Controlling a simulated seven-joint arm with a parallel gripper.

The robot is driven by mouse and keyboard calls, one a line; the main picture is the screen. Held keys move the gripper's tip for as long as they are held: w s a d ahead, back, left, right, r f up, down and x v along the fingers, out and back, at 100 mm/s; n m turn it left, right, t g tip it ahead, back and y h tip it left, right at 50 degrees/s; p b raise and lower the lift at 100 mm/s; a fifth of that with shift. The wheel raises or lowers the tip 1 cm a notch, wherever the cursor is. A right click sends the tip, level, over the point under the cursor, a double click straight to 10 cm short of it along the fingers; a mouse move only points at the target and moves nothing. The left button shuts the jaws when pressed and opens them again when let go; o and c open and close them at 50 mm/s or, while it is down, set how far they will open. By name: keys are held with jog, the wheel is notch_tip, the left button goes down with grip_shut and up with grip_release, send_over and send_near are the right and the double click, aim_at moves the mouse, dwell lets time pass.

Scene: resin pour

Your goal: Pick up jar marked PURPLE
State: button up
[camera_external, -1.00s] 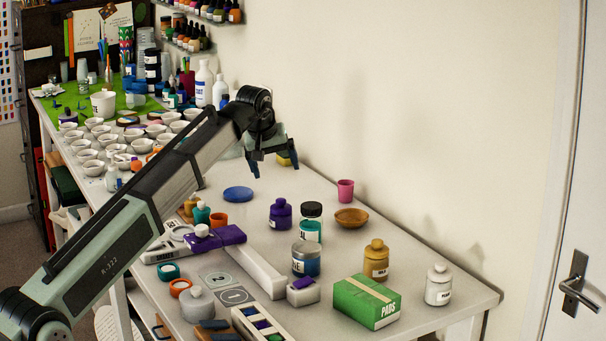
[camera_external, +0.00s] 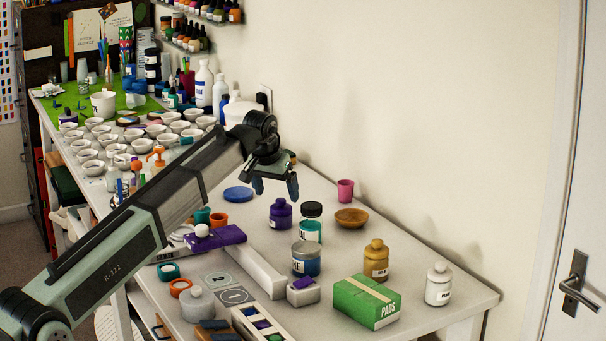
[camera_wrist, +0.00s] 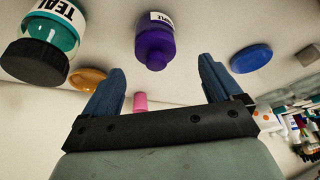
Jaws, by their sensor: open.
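The purple jar (camera_external: 280,214) stands upright on the white table, just left of a black-lidded teal jar (camera_external: 311,222). My gripper (camera_external: 276,190) is open and empty, above and slightly behind the purple jar in the outside view. In the wrist view my gripper (camera_wrist: 160,88) has its two blue fingers spread wide, and the purple jar (camera_wrist: 155,45) shows beyond and between them. Its white label is partly cut off by the top edge, so I cannot read the whole word. The jar is apart from both fingers.
The teal jar (camera_wrist: 45,40) is close on the left in the wrist view. A blue disc (camera_external: 238,194), a pink cup (camera_external: 345,190) and a wooden bowl (camera_external: 351,218) stand around the purple jar. A green box (camera_external: 366,302) and a mustard jar (camera_external: 376,260) are nearer the front.

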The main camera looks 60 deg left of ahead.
aim_at(281, 200)
jog(key=shift+d+x, duration=0.1)
jog(key=shift+x, duration=1.55)
jog(key=shift+d+x, duration=0.15)
jog(key=shift+x, duration=1.55)
jog(key=shift+w, duration=0.1)
jog(key=shift+c, duration=0.3)
jog(key=c, duration=1.2)
jog(key=shift+o, duration=0.2)
jog(key=shift+r, duration=0.15)
